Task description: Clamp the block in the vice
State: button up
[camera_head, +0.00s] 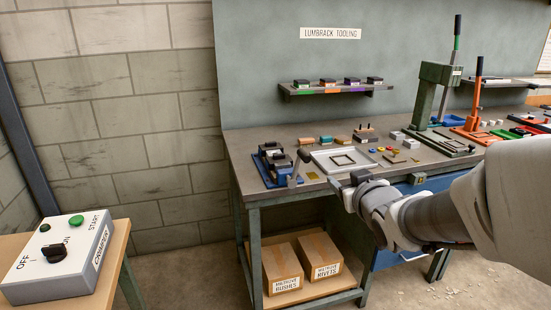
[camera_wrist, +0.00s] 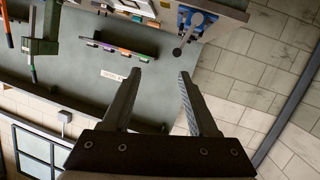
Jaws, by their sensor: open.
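A blue vice (camera_head: 272,162) with dark jaws and a grey lever handle (camera_head: 297,168) stands at the left end of the bench; it also shows at the top of the wrist view (camera_wrist: 192,18). Several small blocks lie right of it, among them a teal block (camera_head: 307,141), an orange block (camera_head: 326,140) and a tan block (camera_head: 342,140). I cannot tell which one the task means. My gripper (camera_head: 338,184) is at the bench's front edge, right of the vice. In the wrist view my gripper (camera_wrist: 160,78) has its fingers apart with nothing between them.
A pale tray (camera_head: 320,160) with a dark frame lies right of the vice. A green press (camera_head: 430,100) and an orange-levered press (camera_head: 475,110) stand further right. A shelf (camera_head: 335,90) hangs behind. A switch box (camera_head: 60,255) sits on a separate table at the left.

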aim_at(309, 161)
jog(key=w+a+f+t+y+b, duration=0.1)
jog(key=w+a, duration=0.1)
jog(key=w, duration=0.4)
jog(key=w+a+f+y+b, duration=0.1)
jog(key=w+a+f, duration=0.1)
jog(key=w, duration=0.5)
jog(key=w+a+f+t+y+b, duration=0.1)
jog(key=w+a+b, duration=0.1)
jog(key=w, duration=0.4)
jog(key=shift+w+f+t+y, duration=0.2)
jog(key=shift+w+t+y, duration=0.1)
jog(key=shift+w, duration=0.05)
grip_shut()
dwell(0.9)
